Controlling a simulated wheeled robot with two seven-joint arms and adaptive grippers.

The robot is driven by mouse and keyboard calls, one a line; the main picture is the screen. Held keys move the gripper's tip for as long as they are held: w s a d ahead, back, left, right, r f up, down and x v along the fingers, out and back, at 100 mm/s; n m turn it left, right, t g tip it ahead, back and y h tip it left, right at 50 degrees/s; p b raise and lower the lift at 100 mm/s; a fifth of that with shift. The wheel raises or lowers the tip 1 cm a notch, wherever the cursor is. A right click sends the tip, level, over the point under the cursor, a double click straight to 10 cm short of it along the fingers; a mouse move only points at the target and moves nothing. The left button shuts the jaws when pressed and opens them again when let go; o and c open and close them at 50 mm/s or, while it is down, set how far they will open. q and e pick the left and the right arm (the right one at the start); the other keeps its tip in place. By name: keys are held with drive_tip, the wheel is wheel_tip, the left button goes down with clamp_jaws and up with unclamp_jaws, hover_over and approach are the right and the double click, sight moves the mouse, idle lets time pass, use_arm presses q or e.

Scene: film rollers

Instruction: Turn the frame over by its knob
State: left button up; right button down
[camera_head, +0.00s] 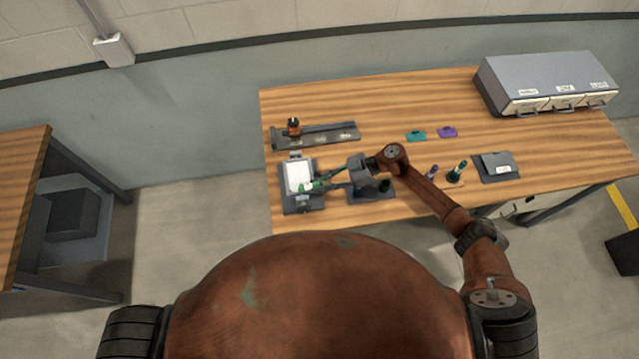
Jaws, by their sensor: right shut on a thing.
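The frame (299,175) is a pale, bright panel in a dark grey holder (288,204) at the left front of the wooden table. My right gripper (311,186) reaches in from the right, with its fingertips at the frame's lower right edge. It is shut on what appears to be the knob, a small green and white part there. The fingers mostly hide the knob, so its exact shape cannot be told. The panel lies about flat. My left gripper is not in view.
Behind the frame is a long grey rail (330,134) with a small orange-and-black item (294,126). Teal (416,136) and purple (447,132) pieces, rollers (457,171), a grey case (497,166) and a drawer cabinet (540,80) are to the right. The table's back middle is clear.

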drive_tip(key=shift+s+d+f, duration=0.15)
drive_tip(key=shift+f, duration=0.05)
drive_tip(key=v, duration=1.2)
drive_tip(key=shift+w+a+r, duration=0.2)
drive_tip(key=w+a+r+m+t+h+b, duration=0.1)
drive_tip(key=w+a+r+m+t, duration=0.35)
drive_tip(key=r, duration=0.25)
drive_tip(key=w+a+r+m+t+h+b, duration=0.1)
drive_tip(key=w+a+r+m+t, duration=0.2)
drive_tip(key=w+r+m+t, duration=0.25)
drive_tip(key=s+d+r+m+t+h+b, duration=0.15)
drive_tip(key=d+m+t+h, duration=0.25)
drive_tip(key=d+m+h, duration=0.4)
drive_tip(key=s+d+f+m+t+h, duration=0.1)
drive_tip(key=s+d+f+h, duration=0.1)
drive_tip(key=s+d, duration=0.5)
drive_tip(key=d+f+b, duration=0.1)
drive_tip(key=d, duration=0.1)
drive_tip(key=shift+s+d+m+h, duration=0.4)
